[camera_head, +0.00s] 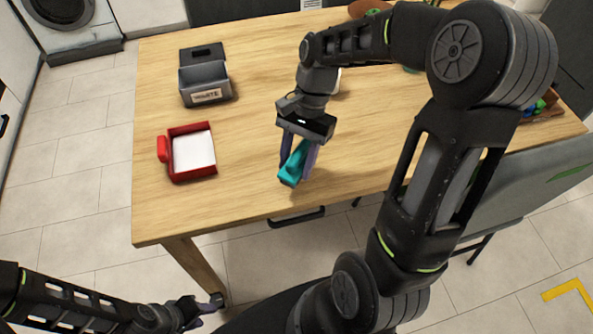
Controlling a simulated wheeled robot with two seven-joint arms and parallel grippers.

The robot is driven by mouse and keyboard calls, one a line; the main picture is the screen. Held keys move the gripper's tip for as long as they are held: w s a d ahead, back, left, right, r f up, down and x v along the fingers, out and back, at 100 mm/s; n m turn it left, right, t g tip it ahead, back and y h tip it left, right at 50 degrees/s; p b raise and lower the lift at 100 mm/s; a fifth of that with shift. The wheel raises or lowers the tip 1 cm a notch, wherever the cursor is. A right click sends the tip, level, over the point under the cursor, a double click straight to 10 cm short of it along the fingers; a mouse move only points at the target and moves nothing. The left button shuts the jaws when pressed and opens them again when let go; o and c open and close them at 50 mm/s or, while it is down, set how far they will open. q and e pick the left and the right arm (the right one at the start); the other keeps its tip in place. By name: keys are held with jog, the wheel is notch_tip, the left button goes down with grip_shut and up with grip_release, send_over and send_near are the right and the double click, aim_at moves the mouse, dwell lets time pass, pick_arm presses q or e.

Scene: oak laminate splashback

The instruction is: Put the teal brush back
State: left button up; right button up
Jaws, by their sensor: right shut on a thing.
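The teal brush (293,166) is between the fingers of my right gripper (298,158), which is shut on it over the front part of the wooden table. The fingers hide part of the brush. I cannot tell whether its lower end touches the table top. My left gripper (200,311) is low at the bottom left, beside the table leg and below the table top, away from the brush. Whether its fingers are open or shut is unclear.
The wooden table (245,130) holds a red tray (173,174) with a white inside and a grey labelled box (205,85) at left. A tray with colourful items (545,104) is at the far right. A grey chair (535,185) stands at right.

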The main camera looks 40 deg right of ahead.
aim_at(303, 145)
jog(key=shift+f, duration=0.1)
jog(key=shift+f, duration=1.75)
jog(key=shift+f, duration=0.15)
jog(key=o, duration=1.3)
jog(key=v, duration=1.2)
jog(key=shift+a+r, duration=0.1)
jog(key=shift+r, duration=0.15)
